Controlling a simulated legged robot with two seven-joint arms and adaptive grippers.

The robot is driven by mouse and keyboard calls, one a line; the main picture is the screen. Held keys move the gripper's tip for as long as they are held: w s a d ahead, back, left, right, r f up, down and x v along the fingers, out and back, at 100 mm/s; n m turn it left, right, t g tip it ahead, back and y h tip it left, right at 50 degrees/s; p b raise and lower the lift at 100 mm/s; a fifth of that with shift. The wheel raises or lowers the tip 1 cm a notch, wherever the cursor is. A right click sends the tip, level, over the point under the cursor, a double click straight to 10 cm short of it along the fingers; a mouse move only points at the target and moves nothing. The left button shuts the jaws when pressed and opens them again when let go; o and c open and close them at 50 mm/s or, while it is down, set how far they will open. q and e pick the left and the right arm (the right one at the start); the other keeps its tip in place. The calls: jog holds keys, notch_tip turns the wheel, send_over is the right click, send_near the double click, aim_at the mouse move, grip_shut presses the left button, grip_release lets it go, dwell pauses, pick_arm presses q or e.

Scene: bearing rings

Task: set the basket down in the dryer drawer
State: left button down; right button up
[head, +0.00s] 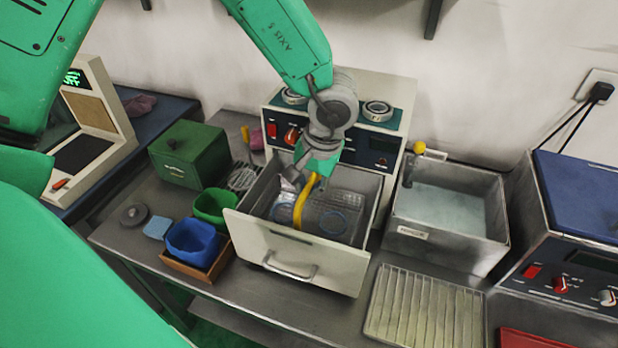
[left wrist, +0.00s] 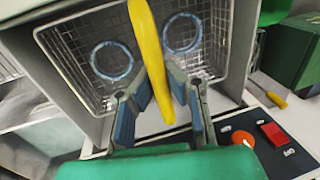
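The wire basket (head: 352,204) is inside the open, cream-coloured dryer drawer (head: 290,255). It holds two blue-rimmed rings, which show clearly in the left wrist view (left wrist: 111,61) (left wrist: 181,33). Its yellow handle (head: 299,208) rises to my left gripper (head: 312,182). In the left wrist view the handle (left wrist: 150,50) runs between the two fingers (left wrist: 158,85), whose tips close on its sides. The basket mesh (left wrist: 135,28) lies within the drawer walls. I cannot tell whether its underside touches the drawer floor. My right gripper is not in view.
A water bath (head: 450,205) stands right of the dryer, with a wire rack (head: 425,307) in front. Green (head: 213,206) and blue (head: 192,241) bins and a green box (head: 190,153) stand left of the drawer. The dryer's control panel (head: 385,140) is behind it.

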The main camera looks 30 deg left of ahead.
aim_at(305, 220)
pick_arm(q)
jog(key=shift+f+b, duration=0.85)
jog(key=shift+f, duration=2.65)
jog(key=shift+f+p, duration=0.1)
jog(key=shift+p, duration=0.5)
jog(key=c, duration=1.6)
grip_release()
jog(key=shift+s, duration=0.1)
jog(key=shift+c, duration=0.2)
